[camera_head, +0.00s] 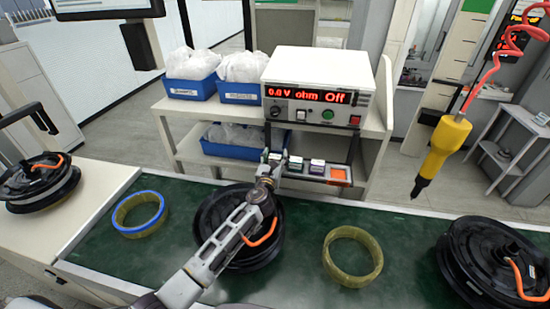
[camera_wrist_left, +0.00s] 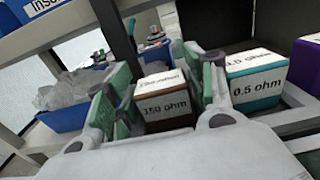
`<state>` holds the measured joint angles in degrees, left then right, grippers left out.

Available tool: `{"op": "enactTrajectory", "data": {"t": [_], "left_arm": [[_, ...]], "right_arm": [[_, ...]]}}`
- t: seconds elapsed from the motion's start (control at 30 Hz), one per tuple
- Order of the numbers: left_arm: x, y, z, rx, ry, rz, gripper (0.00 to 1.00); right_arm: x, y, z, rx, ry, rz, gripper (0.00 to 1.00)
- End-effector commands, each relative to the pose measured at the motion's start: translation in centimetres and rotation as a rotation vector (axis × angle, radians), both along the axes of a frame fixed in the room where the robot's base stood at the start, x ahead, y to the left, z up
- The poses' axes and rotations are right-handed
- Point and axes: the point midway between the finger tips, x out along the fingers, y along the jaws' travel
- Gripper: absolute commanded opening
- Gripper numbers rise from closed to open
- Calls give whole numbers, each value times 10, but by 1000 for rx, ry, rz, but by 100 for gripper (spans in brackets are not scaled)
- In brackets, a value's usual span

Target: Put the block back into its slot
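My left gripper (camera_head: 269,168) is at the left end of the small tray (camera_head: 325,181) on the shelf below the meter. In the left wrist view, the gripper (camera_wrist_left: 165,85) has its green-padded fingers on both sides of a brown block (camera_wrist_left: 165,107) labelled 150 ohm, and they appear closed on it. A teal block (camera_wrist_left: 258,88) labelled 0.5 ohm stands just to its right. A purple block (camera_wrist_left: 308,62) is cut by the right edge. The brown block's underside is hidden. My right gripper is not in view.
The meter (camera_head: 318,82) reading "0.0 V ohm Off" stands above the tray. Blue bins (camera_head: 240,92) sit to its left, with another (camera_head: 232,148) below. Hub motors (camera_head: 490,255) and yellow rings (camera_head: 352,257) lie on the green bench. A yellow screwdriver (camera_head: 440,150) hangs at right.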

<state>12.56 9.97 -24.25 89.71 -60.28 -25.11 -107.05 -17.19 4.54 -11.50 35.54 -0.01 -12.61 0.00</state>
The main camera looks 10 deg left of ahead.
Motion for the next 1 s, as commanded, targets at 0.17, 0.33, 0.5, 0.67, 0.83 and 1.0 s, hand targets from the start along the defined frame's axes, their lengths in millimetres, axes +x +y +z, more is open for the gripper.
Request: {"op": "enactTrajectory", "data": {"t": [0.17, 0.33, 0.5, 0.67, 0.83, 1.0], "left_arm": [[0, 0, 1, 0, 0, 0, 54], [-1, 0, 3, 0, 0, 0, 54], [-12, 0, 2, 1, 0, 0, 54], [-28, 0, 2, 1, 0, 0, 54], [-46, 0, 2, 1, 1, -1, 54], [-63, 0, 2, 0, 1, -1, 54]], "right_arm": [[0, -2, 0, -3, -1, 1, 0], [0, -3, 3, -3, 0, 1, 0], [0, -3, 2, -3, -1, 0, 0], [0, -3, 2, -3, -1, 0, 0], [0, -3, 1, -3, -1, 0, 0], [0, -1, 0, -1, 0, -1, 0]]}}
